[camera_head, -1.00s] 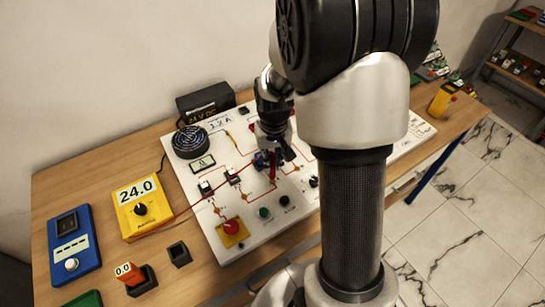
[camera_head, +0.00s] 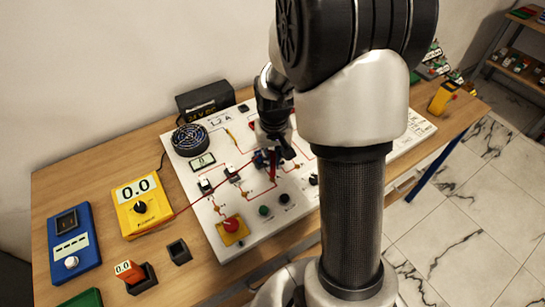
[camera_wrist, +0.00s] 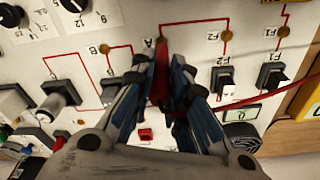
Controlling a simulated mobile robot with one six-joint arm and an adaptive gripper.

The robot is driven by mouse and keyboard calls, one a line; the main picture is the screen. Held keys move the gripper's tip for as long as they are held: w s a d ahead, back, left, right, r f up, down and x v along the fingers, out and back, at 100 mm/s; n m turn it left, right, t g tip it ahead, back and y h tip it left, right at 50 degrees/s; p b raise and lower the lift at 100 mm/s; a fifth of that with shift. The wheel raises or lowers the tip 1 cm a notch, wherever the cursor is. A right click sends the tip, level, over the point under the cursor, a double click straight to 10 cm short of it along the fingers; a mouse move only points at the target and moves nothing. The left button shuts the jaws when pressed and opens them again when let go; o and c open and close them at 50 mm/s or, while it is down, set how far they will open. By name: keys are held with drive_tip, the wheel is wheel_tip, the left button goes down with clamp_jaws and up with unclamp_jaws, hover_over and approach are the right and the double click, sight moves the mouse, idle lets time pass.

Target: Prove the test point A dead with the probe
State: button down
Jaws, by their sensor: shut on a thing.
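My gripper (camera_head: 274,152) is over the middle of the white board, pointing down. It is shut on a red probe (camera_wrist: 160,82), which shows between the fingers in the wrist view and as a red piece below the gripper in the head view. The probe's far end meets the board beside the letter A (camera_wrist: 148,42). The contact spot itself is hidden, so I cannot tell whether the tip touches. A red lead (camera_wrist: 258,101) runs from the probe towards the yellow meter (camera_head: 153,216), whose display reads 0.0.
The white board (camera_head: 235,196) carries switches, lamps and a red button (camera_head: 231,225) on a yellow base. A black supply (camera_head: 205,98) stands behind.

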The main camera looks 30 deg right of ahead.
drive_tip(key=shift+r, duration=0.1)
wheel_tip(320, 180, up, 8)
drive_tip(key=p, duration=0.6)
drive_tip(key=a+f+n+b, duration=0.2)
drive_tip(key=a+f, duration=0.4)
drive_tip(key=a, duration=0.6)
drive_tip(key=shift+a+n+b, duration=0.25)
drive_tip(key=shift+n+b, duration=0.05)
drive_tip(key=shift+n, duration=0.6)
drive_tip(key=shift+s+r, duration=0.1)
